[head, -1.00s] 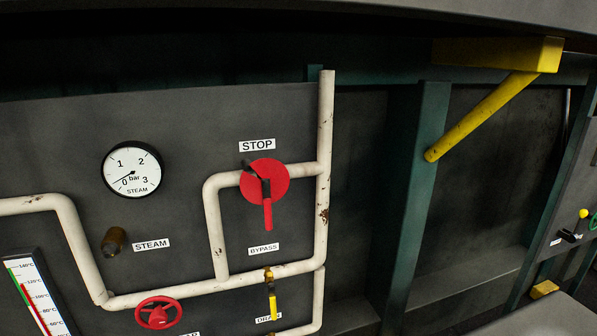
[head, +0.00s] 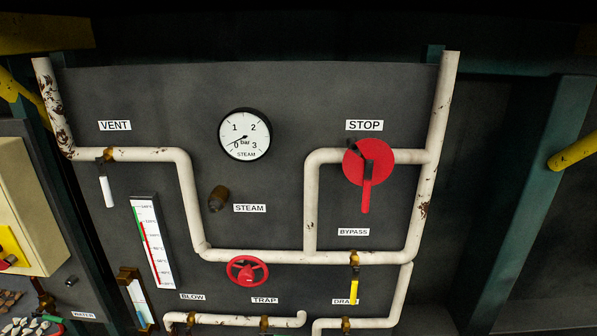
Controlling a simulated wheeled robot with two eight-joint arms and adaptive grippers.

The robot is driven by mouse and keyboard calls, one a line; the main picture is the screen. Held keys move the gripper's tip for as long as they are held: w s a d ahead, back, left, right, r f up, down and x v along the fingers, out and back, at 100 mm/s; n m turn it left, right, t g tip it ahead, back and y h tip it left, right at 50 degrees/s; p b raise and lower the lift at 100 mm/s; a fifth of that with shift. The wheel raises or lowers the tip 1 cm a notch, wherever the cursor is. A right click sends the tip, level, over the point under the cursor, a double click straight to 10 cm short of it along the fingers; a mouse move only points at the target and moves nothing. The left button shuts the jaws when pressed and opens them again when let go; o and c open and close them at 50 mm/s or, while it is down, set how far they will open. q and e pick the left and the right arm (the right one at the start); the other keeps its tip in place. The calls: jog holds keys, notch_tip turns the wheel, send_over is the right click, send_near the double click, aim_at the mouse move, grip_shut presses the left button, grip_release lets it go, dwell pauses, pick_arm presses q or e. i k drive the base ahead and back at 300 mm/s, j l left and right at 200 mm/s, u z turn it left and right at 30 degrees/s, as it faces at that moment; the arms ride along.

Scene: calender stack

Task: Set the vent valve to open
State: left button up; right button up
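The vent valve is on the white pipe at the upper left of the panel, under the VENT label (head: 115,126). Its brass body (head: 106,155) sits on the horizontal pipe run. Its white lever (head: 106,191) hangs down, across the pipe. Neither of my grippers shows in the head view.
The dark panel (head: 280,100) also carries a steam gauge (head: 245,135), a red STOP disc with lever (head: 368,163), a red handwheel (head: 247,271), a yellow drain lever (head: 354,291) and a thermometer (head: 152,240). A cream box (head: 30,205) stands at the left.

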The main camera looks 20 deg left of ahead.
aim_at(100, 162)
jog(key=u, duration=1.9)
